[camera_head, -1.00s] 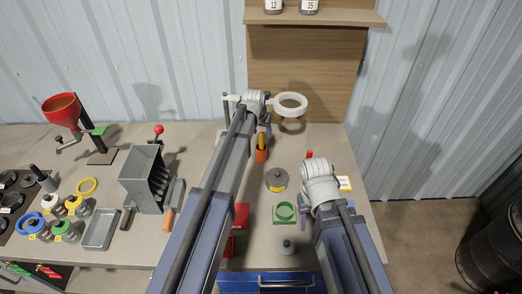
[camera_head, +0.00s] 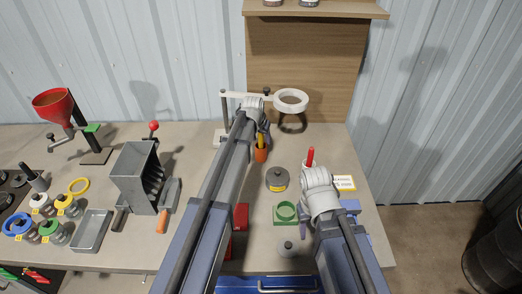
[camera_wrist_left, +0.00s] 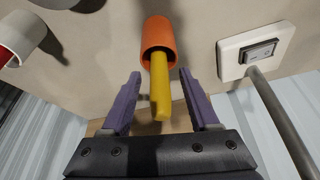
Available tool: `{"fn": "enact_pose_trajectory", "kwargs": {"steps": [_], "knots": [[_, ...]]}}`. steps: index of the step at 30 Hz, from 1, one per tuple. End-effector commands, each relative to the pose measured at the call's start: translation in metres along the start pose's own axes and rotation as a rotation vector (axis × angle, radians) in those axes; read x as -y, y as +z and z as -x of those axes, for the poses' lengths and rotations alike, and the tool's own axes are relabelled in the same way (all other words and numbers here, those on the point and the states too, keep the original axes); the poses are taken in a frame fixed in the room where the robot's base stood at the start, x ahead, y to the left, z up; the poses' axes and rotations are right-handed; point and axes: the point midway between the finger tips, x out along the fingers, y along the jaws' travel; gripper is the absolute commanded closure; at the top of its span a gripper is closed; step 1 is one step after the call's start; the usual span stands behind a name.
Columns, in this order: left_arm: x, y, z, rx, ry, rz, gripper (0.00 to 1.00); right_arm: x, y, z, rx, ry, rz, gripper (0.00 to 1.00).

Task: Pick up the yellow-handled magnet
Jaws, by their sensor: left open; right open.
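The yellow-handled magnet (camera_head: 260,141) stands with its lower end inside an orange cup (camera_head: 261,156) on the bench. In the left wrist view the yellow handle (camera_wrist_left: 160,92) sticks out of the orange cup (camera_wrist_left: 158,38) towards me. My left gripper (camera_wrist_left: 160,78) is open, with one purple finger on each side of the handle and visible gaps between. In the head view my left arm partly hides this gripper (camera_head: 266,130). My right gripper (camera_head: 357,220) is open over the right of the bench, partly hidden by its own wrist.
A stand with a white ring (camera_head: 291,97) rises behind my left gripper. A grey hopper box (camera_head: 140,178) stands left.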

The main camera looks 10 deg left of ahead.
Motion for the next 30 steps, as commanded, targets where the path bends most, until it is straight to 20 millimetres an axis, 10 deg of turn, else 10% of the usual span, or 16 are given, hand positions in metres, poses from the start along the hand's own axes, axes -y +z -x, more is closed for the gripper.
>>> {"fn": "enact_pose_trajectory", "kwargs": {"steps": [18, 30], "knots": [[-0.0001, -0.0001, 0.0008, 0.000, 0.000, 0.000, 0.99, -0.0001, 0.0000, 0.0007, 0.000, 0.000, 0.000, 0.50], [-0.0001, -0.0003, 0.0008, 0.000, 0.000, 0.000, 1.00, -0.0001, 0.0001, 0.0008, 0.000, 0.000, 0.000, 0.50]]}}
